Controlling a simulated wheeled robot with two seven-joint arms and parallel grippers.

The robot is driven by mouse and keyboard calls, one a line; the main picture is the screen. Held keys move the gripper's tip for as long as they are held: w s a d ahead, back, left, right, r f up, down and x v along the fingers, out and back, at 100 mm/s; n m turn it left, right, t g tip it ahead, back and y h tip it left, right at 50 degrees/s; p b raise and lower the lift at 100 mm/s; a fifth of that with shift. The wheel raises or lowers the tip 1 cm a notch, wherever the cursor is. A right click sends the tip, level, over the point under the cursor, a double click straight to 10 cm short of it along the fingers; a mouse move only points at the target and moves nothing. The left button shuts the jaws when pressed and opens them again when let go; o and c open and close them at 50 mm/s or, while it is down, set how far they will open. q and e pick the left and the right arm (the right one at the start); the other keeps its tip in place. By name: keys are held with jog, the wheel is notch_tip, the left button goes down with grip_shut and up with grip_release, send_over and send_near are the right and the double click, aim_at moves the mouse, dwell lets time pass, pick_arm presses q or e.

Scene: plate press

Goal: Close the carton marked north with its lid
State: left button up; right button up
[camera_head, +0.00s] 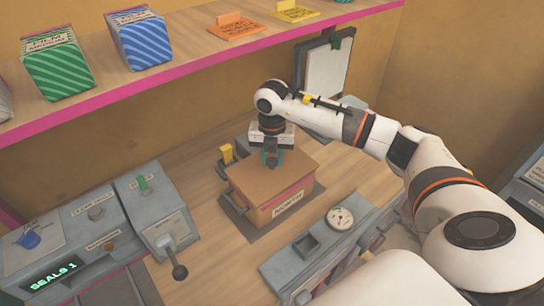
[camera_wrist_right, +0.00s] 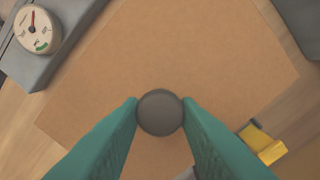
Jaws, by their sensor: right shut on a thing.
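A brown cardboard carton (camera_head: 248,198) stands on a dark mat in the middle of the bench. Its front has a magenta band and a label too small to read surely. A flat brown lid (camera_head: 295,164) covers its top; it fills most of the right wrist view (camera_wrist_right: 190,50). I cannot tell whether the lid sits fully down. My right gripper (camera_head: 271,160) is above the lid, its teal fingers shut on the lid's round grey knob (camera_wrist_right: 160,112). My left gripper is not in view.
A grey machine with a dial (camera_head: 340,217) stands close in front of the carton. A yellow-tipped part (camera_head: 226,152) is at its left. Grey panels with a lever (camera_head: 179,271) and a "SEALS 1" display (camera_head: 52,276) stand left. A shelf (camera_head: 190,63) with striped boxes runs above.

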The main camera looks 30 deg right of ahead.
jog(key=shift+f+b, duration=0.4)
jog(key=shift+f, duration=0.15)
dwell(1.0)
dwell(0.4)
jog(key=o, duration=1.5)
jog(key=shift+o, duration=0.2)
jog(key=shift+r, duration=0.1)
jog(key=shift+r+p, duration=2.35)
jog(key=shift+r, duration=1.1)
jog(key=shift+c, duration=0.6)
grip_shut()
